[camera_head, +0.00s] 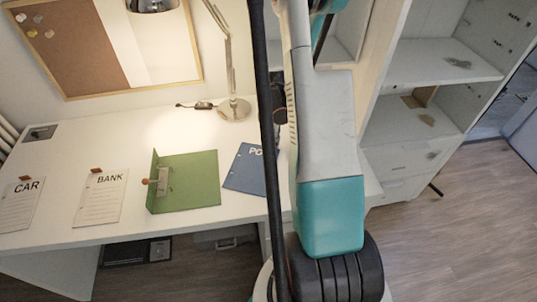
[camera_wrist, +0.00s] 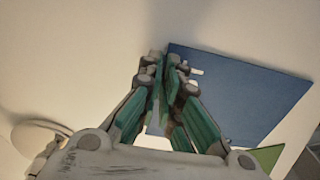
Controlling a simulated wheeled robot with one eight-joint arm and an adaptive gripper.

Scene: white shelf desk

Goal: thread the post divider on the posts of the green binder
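The green binder (camera_head: 200,187) lies open on the white desk in the head view, with its post fitting (camera_head: 162,180) at its left side. A green corner (camera_wrist: 266,156) shows in the wrist view. The blue post divider (camera_head: 243,177) lies right of the binder, apart from it, partly hidden by a dark pole and my arm. In the wrist view the divider (camera_wrist: 255,95) spreads to the right of my gripper (camera_wrist: 166,68). My fingertips are close together over its left edge. Whether they pinch it is hidden. The head view does not show my gripper.
The BANK sheet (camera_head: 100,205) and the CAR sheet (camera_head: 20,207), each with a brown tab, lie left of the binder. A desk lamp (camera_head: 234,108) stands behind the blue divider. A corkboard (camera_head: 82,42) is on the wall. White shelves (camera_head: 440,60) stand at right.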

